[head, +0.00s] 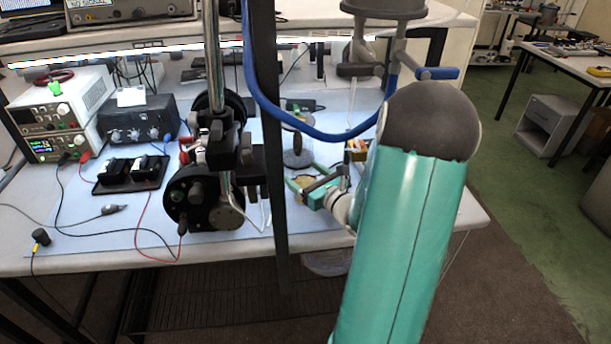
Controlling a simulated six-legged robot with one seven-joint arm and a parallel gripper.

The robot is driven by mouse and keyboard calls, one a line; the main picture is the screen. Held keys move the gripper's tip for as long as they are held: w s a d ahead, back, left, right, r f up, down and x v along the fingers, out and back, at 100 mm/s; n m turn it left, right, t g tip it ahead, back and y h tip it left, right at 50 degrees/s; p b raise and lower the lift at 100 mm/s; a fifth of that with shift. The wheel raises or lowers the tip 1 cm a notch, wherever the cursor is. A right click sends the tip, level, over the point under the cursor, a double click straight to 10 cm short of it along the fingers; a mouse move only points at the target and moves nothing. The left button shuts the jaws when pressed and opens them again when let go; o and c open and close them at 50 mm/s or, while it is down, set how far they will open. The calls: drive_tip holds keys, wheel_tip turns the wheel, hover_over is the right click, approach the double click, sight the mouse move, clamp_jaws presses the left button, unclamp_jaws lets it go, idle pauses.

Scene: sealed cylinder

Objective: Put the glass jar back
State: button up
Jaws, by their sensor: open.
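A small clear, jar-like cylinder (297,143) stands on the blue bench mat, just right of the dark upright post. I take it for the glass jar, but it is small and its outline is faint. A dark round disc shows at its lower part and a greenish one near its top. My gripper (304,174), teal with dark parts, is open just in front of the cylinder, low over the mat. I cannot tell whether its fingers touch the cylinder. My teal arm covers the bench to the right.
A black apparatus with a metal column (205,195) stands left of the post (270,150). A blue hose (300,128) loops above the cylinder. Power supplies (60,115) and loose cables lie at left. A small yellow-brown block (356,150) sits right of the gripper.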

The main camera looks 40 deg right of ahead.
drive_tip(key=shift+s+r, duration=0.1)
drive_tip(key=shift+r, duration=0.05)
drive_tip(key=s, duration=1.1)
drive_tip(key=shift+s+a, duration=0.3)
drive_tip(key=shift+s, duration=0.1)
